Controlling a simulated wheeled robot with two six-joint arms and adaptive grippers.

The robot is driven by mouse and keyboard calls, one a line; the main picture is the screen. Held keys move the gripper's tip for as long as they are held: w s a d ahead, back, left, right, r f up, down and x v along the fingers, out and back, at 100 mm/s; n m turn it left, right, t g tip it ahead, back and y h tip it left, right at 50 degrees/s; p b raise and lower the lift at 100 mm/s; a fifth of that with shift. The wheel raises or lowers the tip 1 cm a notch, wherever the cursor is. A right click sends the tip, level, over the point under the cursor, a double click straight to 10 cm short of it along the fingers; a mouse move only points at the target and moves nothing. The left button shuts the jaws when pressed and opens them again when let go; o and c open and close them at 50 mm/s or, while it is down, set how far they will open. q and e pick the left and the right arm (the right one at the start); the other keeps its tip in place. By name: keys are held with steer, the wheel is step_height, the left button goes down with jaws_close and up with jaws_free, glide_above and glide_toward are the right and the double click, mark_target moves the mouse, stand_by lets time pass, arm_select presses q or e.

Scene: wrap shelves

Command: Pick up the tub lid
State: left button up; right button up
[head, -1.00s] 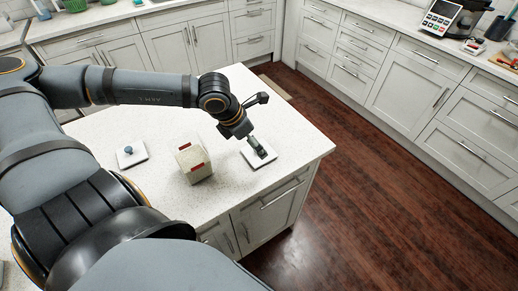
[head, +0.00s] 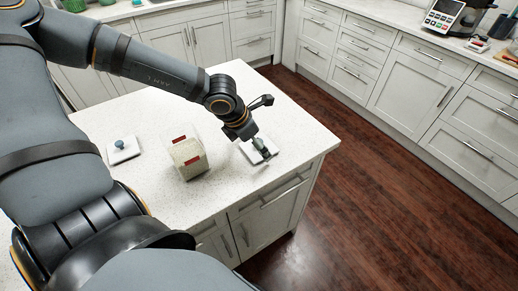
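My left arm reaches in from the left, and its gripper (head: 262,149) points down at a white square lid-like plate (head: 250,155) near the right edge of the pale counter. The fingers are at the middle of this plate and hide its knob, if it has one. Finger opening is too small to make out, and I cannot tell whether the plate touches the counter. A second white square plate with a blue knob (head: 123,146) lies on the left of the counter. A beige box-like tub (head: 188,158) with red patches stands between the two plates. My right gripper is not in view.
The island counter (head: 290,118) is bare behind and in front of the plates, with its right edge close to the gripper. White drawer cabinets (head: 410,85) line the back. The wood floor is clear.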

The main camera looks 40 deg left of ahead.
arm_select(q)
steer(key=shift+c, duration=0.3)
steer(key=c, duration=0.8)
step_height(320, 180, up, 10)
steer(key=shift+r, duration=0.1)
